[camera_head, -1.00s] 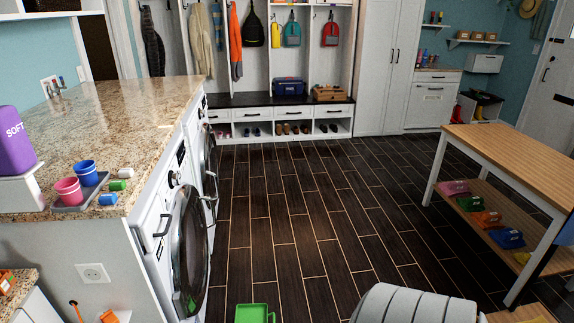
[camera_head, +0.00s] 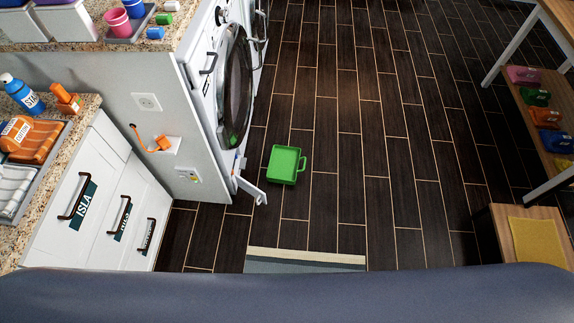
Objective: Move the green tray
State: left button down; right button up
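The green tray (camera_head: 285,166) lies flat on the dark wood floor in the middle of the head view. It is shallow and rectangular with a raised rim, and a handle shows at its right side. It looks empty. It sits just right of the washing machine, apart from it. Neither of my grippers shows in the view.
A washing machine (camera_head: 232,85) stands left of the tray, with a small open flap (camera_head: 252,189) low at its front. White drawers (camera_head: 105,200) are at left. A striped rug (camera_head: 305,261) lies nearer me. A wooden bench (camera_head: 530,232) and shelf stand at right. Floor right of the tray is clear.

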aim_at(282, 167)
jog(key=i+l, duration=0.85)
jog(key=l, duration=0.15)
jog(key=i+l, duration=0.8)
jog(key=l, duration=0.2)
